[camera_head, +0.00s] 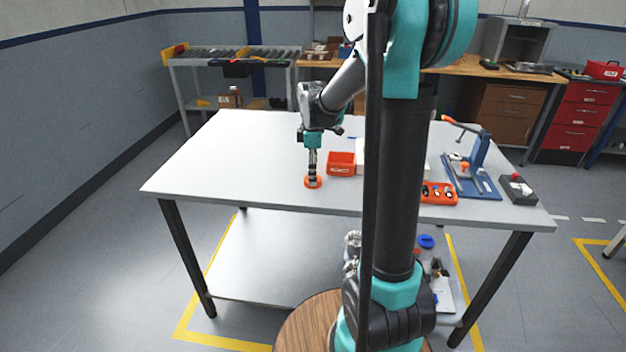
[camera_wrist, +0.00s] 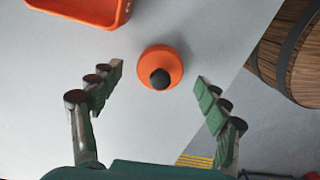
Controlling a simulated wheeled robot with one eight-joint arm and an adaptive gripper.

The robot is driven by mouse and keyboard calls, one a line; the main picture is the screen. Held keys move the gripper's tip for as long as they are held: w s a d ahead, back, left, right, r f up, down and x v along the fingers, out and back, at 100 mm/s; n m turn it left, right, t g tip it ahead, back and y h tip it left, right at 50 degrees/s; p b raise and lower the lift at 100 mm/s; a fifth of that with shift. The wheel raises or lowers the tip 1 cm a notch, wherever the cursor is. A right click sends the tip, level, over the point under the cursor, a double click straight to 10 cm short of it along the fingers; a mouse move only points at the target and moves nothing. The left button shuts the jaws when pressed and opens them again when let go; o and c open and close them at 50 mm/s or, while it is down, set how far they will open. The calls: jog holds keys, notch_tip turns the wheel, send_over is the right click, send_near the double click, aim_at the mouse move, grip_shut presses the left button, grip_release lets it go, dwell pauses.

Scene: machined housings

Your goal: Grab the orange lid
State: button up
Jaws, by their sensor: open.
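The orange lid (camera_wrist: 160,62) is a round orange disc with a dark round knob (camera_wrist: 160,79) on it. It lies on the light grey table. In the wrist view it sits between and a little beyond my fingertips, with a gap on both sides. In the head view the orange lid (camera_head: 313,183) shows right under my gripper (camera_head: 312,172), which points straight down. In the wrist view my gripper (camera_wrist: 158,80) is open and empty, its green-padded fingers spread wide. The exact height of the fingertips above the lid is hard to tell.
An orange bin (camera_head: 341,164) stands just right of the lid; it also shows in the wrist view (camera_wrist: 85,12). Farther right are an orange tray (camera_head: 439,193), a blue fixture (camera_head: 476,170) and a dark box (camera_head: 518,189). The table's left side (camera_head: 220,160) is clear.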

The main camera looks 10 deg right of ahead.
jog(key=shift+f, duration=0.35)
jog(key=shift+c, duration=0.3)
jog(key=c, duration=1.1)
jog(key=shift+r, duration=0.1)
